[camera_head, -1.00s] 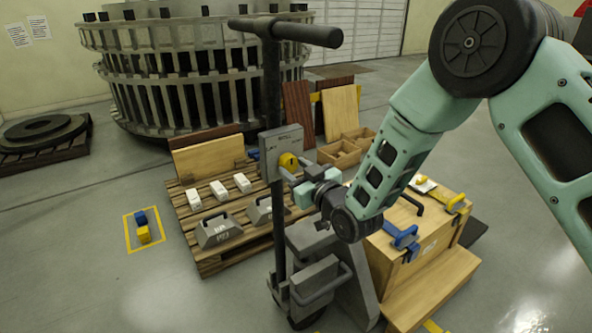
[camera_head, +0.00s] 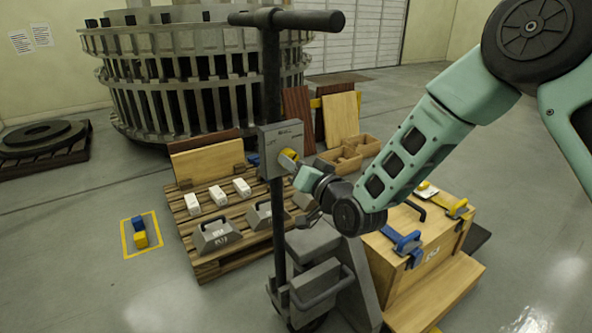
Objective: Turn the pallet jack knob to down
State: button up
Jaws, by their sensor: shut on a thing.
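The pallet jack (camera_head: 272,90) stands upright in the middle, with a T-shaped handle on top and a grey control box (camera_head: 271,146) on its column. A yellow knob (camera_head: 288,154) sits on the right part of the box face, partly covered by my gripper. My gripper (camera_head: 293,163) reaches in from the right and is shut on the knob. The box carries small lettering, too small to read for sure. The knob's exact pointing direction is partly hidden by the fingers.
A wooden pallet (camera_head: 207,259) with weights and white blocks stands behind the column. A wooden crate (camera_head: 419,251) with blue and yellow clamps is at right, below my arm. A large ringed turret (camera_head: 190,70) fills the back. Open floor lies at left.

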jog(key=shift+m, duration=0.8)
jog(key=o, duration=1)
jog(key=shift+p+v, duration=1.55)
jog(key=shift+v, duration=7.2)
jog(key=shift+a, duration=0.1)
